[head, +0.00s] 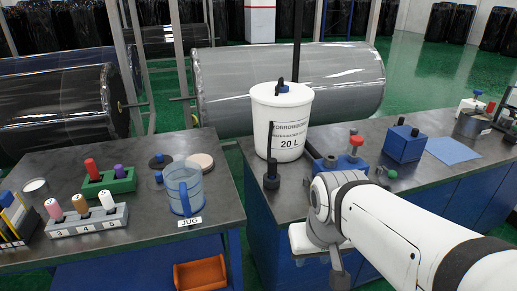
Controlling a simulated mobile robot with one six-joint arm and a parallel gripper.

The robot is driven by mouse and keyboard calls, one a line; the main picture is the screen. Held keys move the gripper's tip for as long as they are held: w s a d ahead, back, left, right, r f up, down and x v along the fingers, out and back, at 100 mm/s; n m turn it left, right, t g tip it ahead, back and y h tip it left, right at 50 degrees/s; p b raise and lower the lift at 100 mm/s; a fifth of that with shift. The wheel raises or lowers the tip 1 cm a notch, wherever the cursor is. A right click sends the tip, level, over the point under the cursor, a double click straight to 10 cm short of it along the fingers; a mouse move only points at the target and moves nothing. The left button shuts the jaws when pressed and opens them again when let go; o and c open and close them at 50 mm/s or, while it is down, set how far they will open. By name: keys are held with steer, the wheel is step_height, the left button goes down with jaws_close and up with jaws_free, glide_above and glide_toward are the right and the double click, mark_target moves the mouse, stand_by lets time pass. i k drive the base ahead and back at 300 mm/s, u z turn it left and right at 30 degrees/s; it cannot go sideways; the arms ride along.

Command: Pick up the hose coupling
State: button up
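I cannot tell for certain which thing is the hose coupling. A small grey and green part (386,172) lies on the right bench, just beyond my arm and partly hidden by it. Left of it is a blue block with a red knob (356,146), its lower part also hidden by my arm. My gripper (338,268) hangs at the end of my white arm, low at the near edge of the right bench. Its fingers are small and mostly hidden, so open or shut cannot be told. I see nothing clearly held.
A white 20 L bucket (281,130) and a black upright post (271,175) stand left of my arm. The left bench holds a blue jug (183,188) and peg racks (88,221). A gap separates the benches.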

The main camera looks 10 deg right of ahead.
mark_target(273, 163)
steer(key=u, duration=0.05)
steer(key=i, duration=1)
steer(key=z, duration=0.05)
